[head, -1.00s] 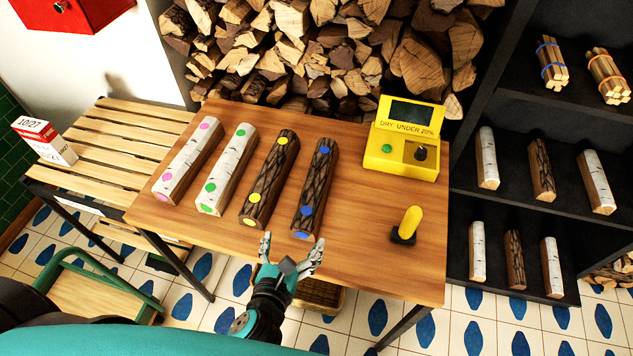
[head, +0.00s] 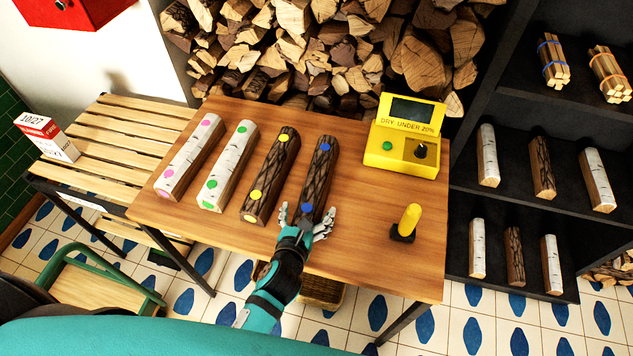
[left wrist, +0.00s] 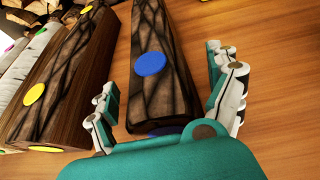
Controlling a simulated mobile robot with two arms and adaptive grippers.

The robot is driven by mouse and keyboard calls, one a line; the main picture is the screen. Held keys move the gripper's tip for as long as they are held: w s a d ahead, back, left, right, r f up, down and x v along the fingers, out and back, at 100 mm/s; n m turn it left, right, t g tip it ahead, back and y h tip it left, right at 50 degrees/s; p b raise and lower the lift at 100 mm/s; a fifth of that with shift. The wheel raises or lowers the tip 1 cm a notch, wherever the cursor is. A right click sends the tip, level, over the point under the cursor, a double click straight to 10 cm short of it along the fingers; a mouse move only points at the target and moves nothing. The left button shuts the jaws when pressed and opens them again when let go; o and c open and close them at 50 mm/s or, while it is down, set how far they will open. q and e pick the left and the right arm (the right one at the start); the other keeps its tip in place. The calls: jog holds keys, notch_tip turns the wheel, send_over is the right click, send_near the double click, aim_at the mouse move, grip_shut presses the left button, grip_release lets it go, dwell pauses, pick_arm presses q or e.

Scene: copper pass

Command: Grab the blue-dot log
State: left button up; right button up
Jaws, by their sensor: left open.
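The blue-dot log (head: 320,176) is dark-barked and lies on the wooden table, the rightmost in a row of logs. My left gripper (head: 306,215) is open at its near end, with one finger on each side of that end. In the left wrist view the log (left wrist: 158,90) with its blue dots points in between the spread fingers of the gripper (left wrist: 165,95). I cannot tell whether the fingers touch it. My right gripper is not in view.
The yellow-dot log (head: 270,176) lies close left of the blue-dot log, then the green-dot log (head: 229,168) and pink-dot log (head: 188,160). A yellow meter (head: 402,150) and a yellow-handled tool (head: 407,222) stand to the right. Bare table (head: 365,205) lies between.

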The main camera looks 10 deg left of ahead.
pick_arm(q)
jog(key=c, duration=1.7)
jog(key=shift+r, duration=0.15)
jog(key=shift+c, duration=0.8)
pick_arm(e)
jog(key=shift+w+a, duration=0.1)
pick_arm(q)
jog(key=shift+w, duration=0.1)
